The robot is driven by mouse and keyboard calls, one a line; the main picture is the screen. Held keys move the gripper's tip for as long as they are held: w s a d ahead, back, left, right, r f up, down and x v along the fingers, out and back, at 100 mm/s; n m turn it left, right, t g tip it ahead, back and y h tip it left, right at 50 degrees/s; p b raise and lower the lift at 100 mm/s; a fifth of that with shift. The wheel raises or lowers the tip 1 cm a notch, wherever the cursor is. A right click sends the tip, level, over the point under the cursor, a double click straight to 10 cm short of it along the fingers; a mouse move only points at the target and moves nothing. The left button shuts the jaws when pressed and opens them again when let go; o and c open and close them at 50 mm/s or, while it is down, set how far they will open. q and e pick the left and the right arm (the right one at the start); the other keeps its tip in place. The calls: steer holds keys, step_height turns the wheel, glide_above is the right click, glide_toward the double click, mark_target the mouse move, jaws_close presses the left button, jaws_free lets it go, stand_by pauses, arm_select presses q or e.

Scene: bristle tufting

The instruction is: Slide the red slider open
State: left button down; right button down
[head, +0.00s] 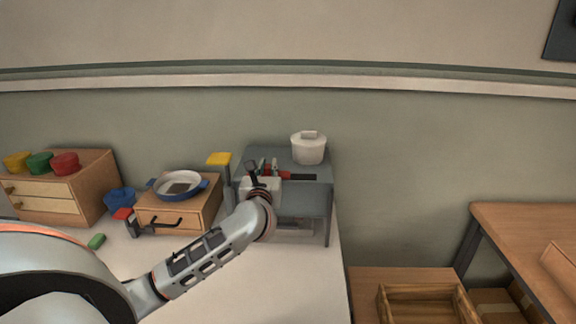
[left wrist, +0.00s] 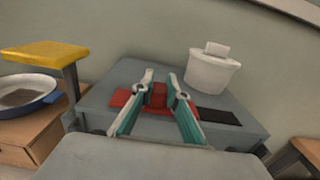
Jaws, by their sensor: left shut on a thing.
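The red slider (left wrist: 157,97) lies on top of the grey box (left wrist: 232,141), with a raised red knob in its middle. In the head view the slider (head: 284,175) shows partly beside my gripper. A dark slot (left wrist: 218,116) runs to the right of it. My left gripper (left wrist: 160,88) reaches over the box top and is shut on the red slider's knob, one finger on each side. It also shows in the head view (head: 267,170), above the box. My right gripper is not in view.
A white lidded pot (head: 309,149) stands on the box behind the slot. A yellow-topped post (head: 219,159) rises left of the box. A blue pan (head: 180,186) sits on a wooden drawer unit (head: 205,212). A wooden crate (head: 425,305) is at the lower right.

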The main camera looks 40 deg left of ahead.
arm_select(q)
steer(key=a, duration=0.1)
steer(key=s+a, duration=0.1)
steer(key=shift+s+a, duration=0.3)
steer(key=shift+a, duration=0.05)
steer(key=c, duration=2.2)
jaws_free()
steer(key=shift+c, duration=0.2)
steer(key=shift+o, duration=1.4)
steer(key=shift+s+a, duration=0.1)
